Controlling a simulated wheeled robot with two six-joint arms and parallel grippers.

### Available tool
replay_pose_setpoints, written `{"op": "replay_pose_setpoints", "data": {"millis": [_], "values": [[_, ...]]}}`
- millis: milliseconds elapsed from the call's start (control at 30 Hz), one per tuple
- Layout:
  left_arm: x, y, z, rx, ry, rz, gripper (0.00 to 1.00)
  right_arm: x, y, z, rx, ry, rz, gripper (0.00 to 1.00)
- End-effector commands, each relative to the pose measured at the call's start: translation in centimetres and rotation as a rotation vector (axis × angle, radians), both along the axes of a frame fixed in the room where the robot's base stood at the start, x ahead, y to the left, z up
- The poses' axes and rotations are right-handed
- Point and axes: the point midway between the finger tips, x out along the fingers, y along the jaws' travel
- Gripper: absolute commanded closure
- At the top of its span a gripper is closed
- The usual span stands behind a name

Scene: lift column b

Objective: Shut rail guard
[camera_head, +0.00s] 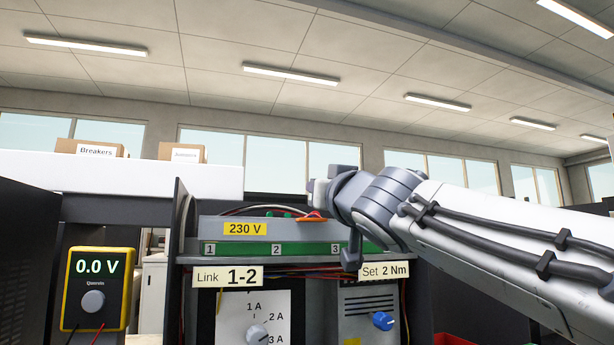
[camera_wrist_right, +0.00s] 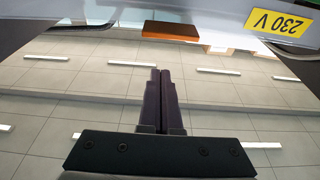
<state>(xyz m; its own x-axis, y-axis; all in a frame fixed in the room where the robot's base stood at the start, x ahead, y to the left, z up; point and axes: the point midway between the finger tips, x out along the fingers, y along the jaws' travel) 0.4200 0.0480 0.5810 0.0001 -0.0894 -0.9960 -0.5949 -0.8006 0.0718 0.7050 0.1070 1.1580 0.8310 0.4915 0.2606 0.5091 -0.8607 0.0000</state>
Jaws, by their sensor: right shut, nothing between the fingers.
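A grey panel (camera_head: 290,229) with a yellow 230 V label (camera_head: 245,229) runs above the green terminal rail (camera_head: 300,249), numbered 1, 2 and 3. It looks like the rail guard; its angle is hard to tell. An orange tab (camera_head: 312,216) sits at its upper edge near my right wrist. In the right wrist view, which is upside down, the orange tab (camera_wrist_right: 170,32) lies beyond the fingertips of my right gripper (camera_wrist_right: 161,72). Those fingers are shut and empty, with a visible gap in the picture to the tab. In the head view my right wrist hides the fingers and the rail's right part.
A yellow meter (camera_head: 97,289) reading 0.0 V stands at the left. Below the rail are a dial plate (camera_head: 252,315), a grey unit with a blue knob (camera_head: 383,321), and tags "Link 1-2" (camera_head: 227,277) and "Set 2 Nm" (camera_head: 384,271). Boxes (camera_head: 92,148) sit on a white shelf behind.

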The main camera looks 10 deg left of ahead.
Motion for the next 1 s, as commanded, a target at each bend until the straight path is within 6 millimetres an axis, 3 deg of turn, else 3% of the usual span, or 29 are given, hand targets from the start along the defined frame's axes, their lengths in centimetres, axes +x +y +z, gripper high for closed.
{"op": "replay_pose_setpoints", "data": {"millis": [267, 667, 733, 1000], "values": [[0.0, 0.0, 0.3, 0.0, 0.0, 0.0, 0.5, 0.0, 0.0, 0.3, 0.0, 0.0, 0.0, 1.0], [0.0, 0.0, 4.3, 0.0, 0.0, 0.0, 0.5, 0.0, -0.2, 4.7, 0.0, 0.0, -0.003, 1.0], [0.0, 0.0, 2.4, -0.001, -0.001, 0.0, 0.5, -0.7, -0.6, 2.9, 0.0, 0.0, -0.002, 1.0], [0.0, 0.0, -0.8, 0.001, 0.001, 0.0, 0.5, -3.5, -2.2, 0.2, 0.001, -0.001, -0.002, 1.0]]}}
